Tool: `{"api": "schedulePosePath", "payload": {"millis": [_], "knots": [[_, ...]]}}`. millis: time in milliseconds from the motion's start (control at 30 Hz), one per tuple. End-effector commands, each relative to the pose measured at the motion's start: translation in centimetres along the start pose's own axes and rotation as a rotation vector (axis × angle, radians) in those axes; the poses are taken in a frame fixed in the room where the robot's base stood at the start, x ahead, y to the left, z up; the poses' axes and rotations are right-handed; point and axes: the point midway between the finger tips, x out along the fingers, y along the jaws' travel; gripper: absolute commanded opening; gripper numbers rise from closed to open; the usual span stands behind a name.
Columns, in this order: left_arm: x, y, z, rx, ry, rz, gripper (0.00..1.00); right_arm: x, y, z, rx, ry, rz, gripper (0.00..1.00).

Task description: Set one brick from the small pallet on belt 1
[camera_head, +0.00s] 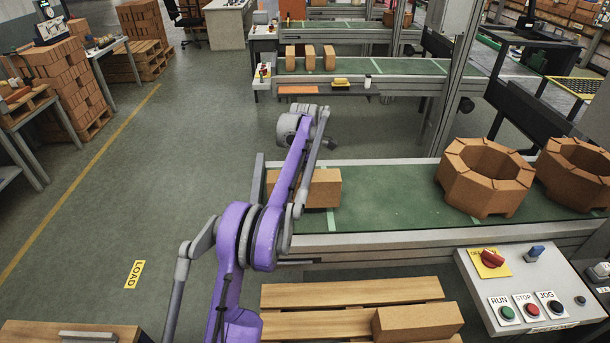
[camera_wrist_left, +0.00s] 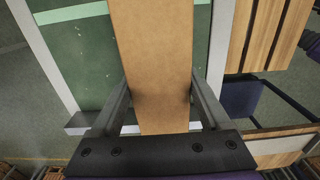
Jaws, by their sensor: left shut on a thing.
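My left gripper (camera_wrist_left: 158,95) is shut on an orange-brown brick (camera_wrist_left: 155,45), with one finger on each side of it. In the head view this brick (camera_head: 318,188) is at the left end of the near green belt (camera_head: 385,188), partly hidden by my purple arm, which also hides the fingers. The brick is over the belt; I cannot tell whether it rests on it. The small wooden pallet (camera_head: 350,291) stands in front of the belt with another brick (camera_head: 417,322) on it. My right gripper is not in view.
Two ring-shaped brick stacks (camera_head: 485,178) (camera_head: 577,172) stand on the belt's right part. A control panel (camera_head: 530,290) with buttons is at the front right. A farther belt (camera_head: 395,67) carries several bricks. The belt's middle is clear.

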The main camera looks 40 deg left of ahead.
Motion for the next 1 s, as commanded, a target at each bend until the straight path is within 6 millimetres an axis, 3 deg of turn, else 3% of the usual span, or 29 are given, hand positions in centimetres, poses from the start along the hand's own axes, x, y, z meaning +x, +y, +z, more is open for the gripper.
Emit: {"api": "schedulePosePath", "payload": {"millis": [400, 767, 800, 900, 1000], "knots": [[3.7, 0.0, 0.1, 0.000, -0.001, 0.001, 0.00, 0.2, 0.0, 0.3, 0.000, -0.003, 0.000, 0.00], [3.9, 0.0, 0.1, 0.000, -0.001, 0.001, 0.00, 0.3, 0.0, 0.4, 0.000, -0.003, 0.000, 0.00], [4.2, 0.1, 0.1, 0.000, -0.001, 0.001, 0.82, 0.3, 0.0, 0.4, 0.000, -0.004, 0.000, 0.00], [4.1, 0.1, 0.1, 0.000, -0.001, 0.001, 1.00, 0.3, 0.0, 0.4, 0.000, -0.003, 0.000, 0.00], [4.1, 0.0, 0.1, 0.000, -0.001, 0.001, 1.00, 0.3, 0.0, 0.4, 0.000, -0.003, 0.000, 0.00]]}}
